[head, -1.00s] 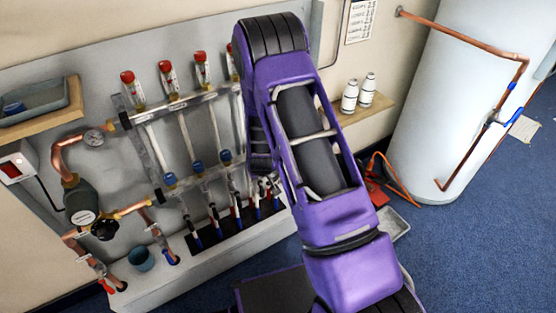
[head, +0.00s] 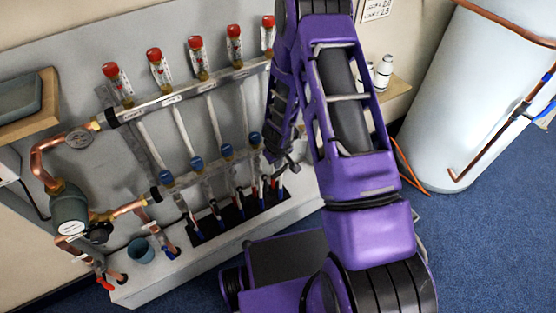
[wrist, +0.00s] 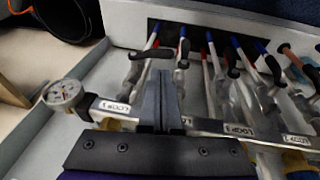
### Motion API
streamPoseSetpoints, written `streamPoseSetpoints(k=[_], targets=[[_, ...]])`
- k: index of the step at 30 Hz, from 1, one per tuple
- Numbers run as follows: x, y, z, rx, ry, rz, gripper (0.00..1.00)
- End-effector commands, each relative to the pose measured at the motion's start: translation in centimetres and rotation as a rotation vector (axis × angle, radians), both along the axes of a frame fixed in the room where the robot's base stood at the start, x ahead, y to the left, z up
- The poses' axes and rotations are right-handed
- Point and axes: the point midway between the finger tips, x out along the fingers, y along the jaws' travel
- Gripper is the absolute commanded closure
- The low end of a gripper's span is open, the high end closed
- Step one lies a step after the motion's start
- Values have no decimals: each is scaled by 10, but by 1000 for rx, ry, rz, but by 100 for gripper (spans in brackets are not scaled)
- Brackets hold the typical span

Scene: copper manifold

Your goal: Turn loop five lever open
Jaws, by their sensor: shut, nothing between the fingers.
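The copper manifold's lower bar (head: 205,177) carries a row of valves, partly hidden by my arm in the head view. In the wrist view, a dark lever (wrist: 152,51) lies crosswise over its pipe, just beyond my fingertips. A label (wrist: 115,106) left of my fingers reads "LOOP", its number hard to read. My gripper (wrist: 161,76) is shut and empty, close to the crosswise lever; contact cannot be told. In the head view my gripper (head: 272,157) is at the right end of the lower bar.
A gauge (wrist: 64,95) stands left of my fingers in the wrist view, and more levers and pipes crowd the right. Red-capped flow meters (head: 197,50) line the upper bar. A white tank (head: 470,95) stands at the right; blue floor (head: 465,225) is clear before it.

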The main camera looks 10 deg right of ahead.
Motion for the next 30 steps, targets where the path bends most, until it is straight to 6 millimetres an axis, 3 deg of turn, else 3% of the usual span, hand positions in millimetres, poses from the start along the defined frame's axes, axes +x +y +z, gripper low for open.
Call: streamPoseSetpoints(k=[3,12,30], targets=[[7,-2,-30,2,2,-2,100],[21,-4,-72,1,0,-1,100],[23,-4,-79,-4,-2,1,100]])
